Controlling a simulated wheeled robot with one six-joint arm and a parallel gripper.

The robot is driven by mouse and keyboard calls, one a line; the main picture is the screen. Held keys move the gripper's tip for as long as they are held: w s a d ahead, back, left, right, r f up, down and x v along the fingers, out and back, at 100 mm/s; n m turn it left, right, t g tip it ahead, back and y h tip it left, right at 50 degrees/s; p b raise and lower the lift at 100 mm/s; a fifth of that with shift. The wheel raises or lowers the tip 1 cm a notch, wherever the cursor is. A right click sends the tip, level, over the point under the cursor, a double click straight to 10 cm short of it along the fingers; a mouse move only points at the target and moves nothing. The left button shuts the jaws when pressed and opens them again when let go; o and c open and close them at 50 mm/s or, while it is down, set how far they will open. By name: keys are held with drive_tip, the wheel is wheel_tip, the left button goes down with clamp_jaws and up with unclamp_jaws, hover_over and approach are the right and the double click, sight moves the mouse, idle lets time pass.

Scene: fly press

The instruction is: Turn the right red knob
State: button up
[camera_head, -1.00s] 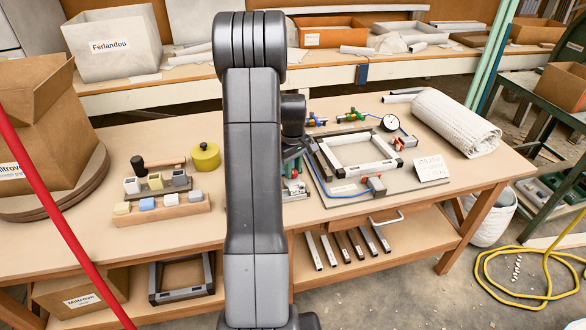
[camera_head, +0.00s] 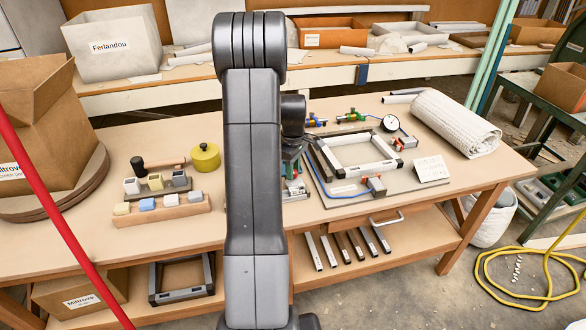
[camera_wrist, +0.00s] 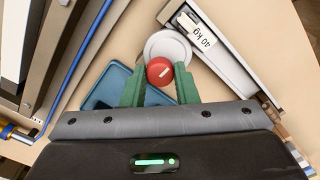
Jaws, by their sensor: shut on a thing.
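A red knob (camera_wrist: 159,71) with a white line on its face sits on a round pale base (camera_wrist: 167,46) in the wrist view. My gripper (camera_wrist: 160,78) has its two green fingers on either side of the knob, closed against it. The white line is tilted. In the head view my own arm hides the knob and most of my gripper. A second red knob cannot be made out in the wrist view.
A blue tray-like part (camera_wrist: 108,88) is close on the left.

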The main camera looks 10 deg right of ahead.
drive_tip(key=o, duration=1)
drive_tip(key=shift+r, duration=0.1)
wheel_tip(320, 180, up, 14)
drive_tip(key=shift+f, duration=0.25)
wheel_tip(320, 180, down, 14)
drive_tip(key=shift+r, duration=0.15)
drive_tip(key=shift+r, duration=0.1)
idle(0.3)
